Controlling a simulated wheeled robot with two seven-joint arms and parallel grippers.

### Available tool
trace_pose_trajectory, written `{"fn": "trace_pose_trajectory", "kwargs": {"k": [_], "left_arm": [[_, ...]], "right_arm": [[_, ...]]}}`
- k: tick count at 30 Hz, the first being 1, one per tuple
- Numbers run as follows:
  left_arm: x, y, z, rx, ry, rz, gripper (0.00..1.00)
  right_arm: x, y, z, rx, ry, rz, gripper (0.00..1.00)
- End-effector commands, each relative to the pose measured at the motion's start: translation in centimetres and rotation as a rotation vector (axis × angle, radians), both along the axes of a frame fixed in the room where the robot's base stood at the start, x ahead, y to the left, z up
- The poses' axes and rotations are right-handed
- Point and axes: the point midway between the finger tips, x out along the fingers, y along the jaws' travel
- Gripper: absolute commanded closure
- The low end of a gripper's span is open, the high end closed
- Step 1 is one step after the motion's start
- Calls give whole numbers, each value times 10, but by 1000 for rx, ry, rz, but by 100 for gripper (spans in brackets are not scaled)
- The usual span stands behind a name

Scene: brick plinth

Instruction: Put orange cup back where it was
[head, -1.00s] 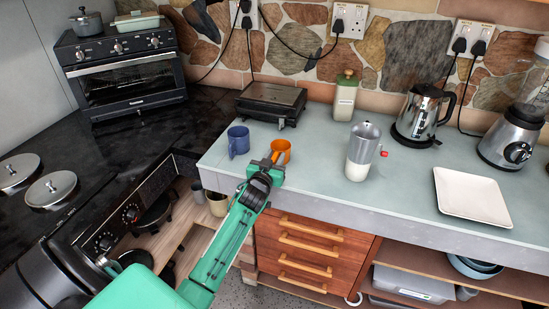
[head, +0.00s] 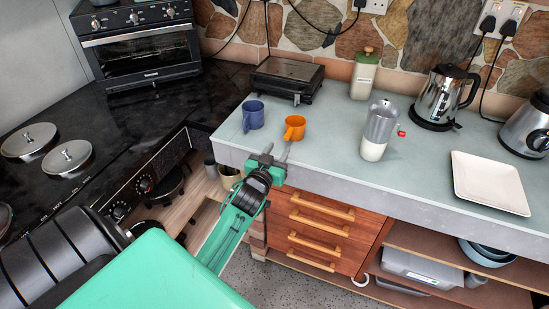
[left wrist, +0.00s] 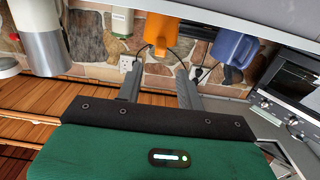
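The orange cup (head: 294,128) stands upright on the pale grey-blue counter (head: 335,165), near its front left corner, to the right of a blue cup (head: 253,115). My left gripper (head: 277,151) is at the counter's front edge, in front of the orange cup and apart from it. In the left wrist view, which is turned over, the gripper's two fingers (left wrist: 160,72) are spread with nothing between them. The orange cup (left wrist: 161,33) shows just beyond the fingertips, and the blue cup (left wrist: 233,47) is off to the right. My right gripper is not in view.
A black grill (head: 286,78) stands behind the cups. A clear-topped blender or grinder (head: 378,130) stands right of the orange cup, with a green-lidded canister (head: 364,74) behind. A kettle (head: 442,97) and white square plate (head: 489,182) are farther right. Drawers (head: 325,228) lie below the counter.

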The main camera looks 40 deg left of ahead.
Motion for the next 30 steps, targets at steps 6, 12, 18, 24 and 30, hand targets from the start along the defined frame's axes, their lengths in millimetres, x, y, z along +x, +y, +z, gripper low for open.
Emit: {"fn": "trace_pose_trajectory", "kwargs": {"k": [6, 12, 18, 24, 30], "left_arm": [[-18, -4, 0, 0, 0, 0, 62], [-20, -5, 0, 0, 0, 0, 62], [-17, -8, -27, -5, 49, -8, 62], [-28, -32, -180, -25, 320, -61, 62], [-103, -70, -365, -37, 665, -141, 62]], "right_arm": [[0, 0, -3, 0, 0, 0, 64], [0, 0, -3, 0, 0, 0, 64], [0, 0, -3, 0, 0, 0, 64], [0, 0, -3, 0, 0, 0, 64], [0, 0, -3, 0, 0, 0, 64]]}}
